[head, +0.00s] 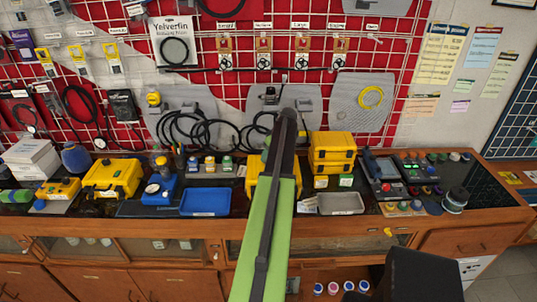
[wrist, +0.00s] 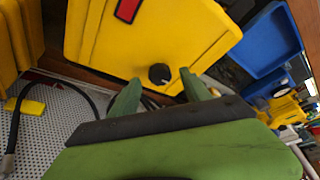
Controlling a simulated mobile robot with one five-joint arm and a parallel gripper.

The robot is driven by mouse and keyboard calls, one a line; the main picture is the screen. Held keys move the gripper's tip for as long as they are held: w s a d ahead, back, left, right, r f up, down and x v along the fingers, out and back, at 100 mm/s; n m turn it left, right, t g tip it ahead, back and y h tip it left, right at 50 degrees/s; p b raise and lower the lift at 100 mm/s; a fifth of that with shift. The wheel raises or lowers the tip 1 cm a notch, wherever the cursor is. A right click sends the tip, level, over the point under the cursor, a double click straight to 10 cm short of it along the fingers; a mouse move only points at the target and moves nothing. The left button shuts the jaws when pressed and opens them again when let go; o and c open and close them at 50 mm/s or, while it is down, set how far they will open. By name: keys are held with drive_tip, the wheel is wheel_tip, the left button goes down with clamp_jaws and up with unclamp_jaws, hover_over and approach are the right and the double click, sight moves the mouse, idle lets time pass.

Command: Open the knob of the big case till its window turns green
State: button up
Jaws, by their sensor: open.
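The big yellow case (wrist: 190,35) fills the upper middle of the wrist view. Its window (wrist: 127,10) is red with a dark frame, partly cut by the top edge. Its round black knob (wrist: 159,74) sits on the face near the edge closest to my gripper and carries a small light mark. My gripper (wrist: 160,92) is open and empty, its two green fingertips on either side of the knob in the picture; I cannot tell whether they touch it. In the head view my arm hides most of the case (head: 252,187), and the gripper is hidden.
A blue tray (head: 206,202) lies left of the case and a grey tray (head: 341,203) right of it. Smaller yellow cases (head: 332,146) are stacked at right. In the wrist view a black cable (wrist: 60,84) lies on a perforated surface beside a small yellow block (wrist: 27,105).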

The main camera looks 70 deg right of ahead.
drive_tip(key=p+v, duration=1.2)
drive_tip(key=v, duration=0.3)
drive_tip(key=shift+p, duration=0.4)
drive_tip(key=shift+s, duration=0.1)
